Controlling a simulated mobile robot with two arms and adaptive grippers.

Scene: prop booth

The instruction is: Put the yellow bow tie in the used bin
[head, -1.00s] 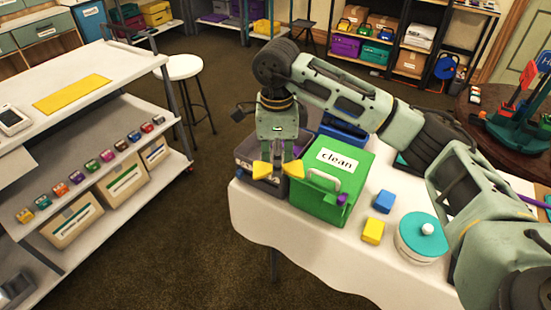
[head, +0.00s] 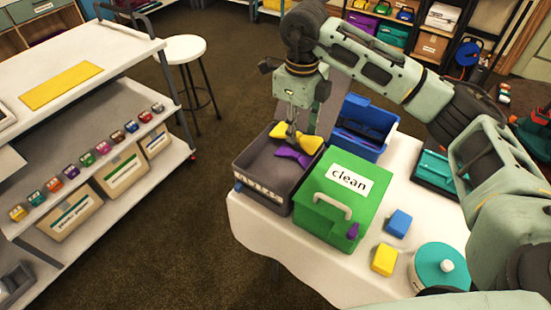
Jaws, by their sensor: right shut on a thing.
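The yellow bow tie (head: 308,143) is held in my right gripper (head: 292,132), which is shut on its middle. Gripper and tie are over the open dark grey bin (head: 251,160). A purple bow tie (head: 292,157) shows in that bin, just below the yellow one. The grey bin has a label on its front, too slanted to read; whether it is the used bin I cannot tell from the label. My left gripper is not in view.
A green lidded box (head: 314,222) marked "clean" stands beside the grey bin on the white-covered table (head: 262,222). A blue block (head: 398,223), yellow block (head: 384,259) and teal-lidded pot (head: 437,266) lie in front.

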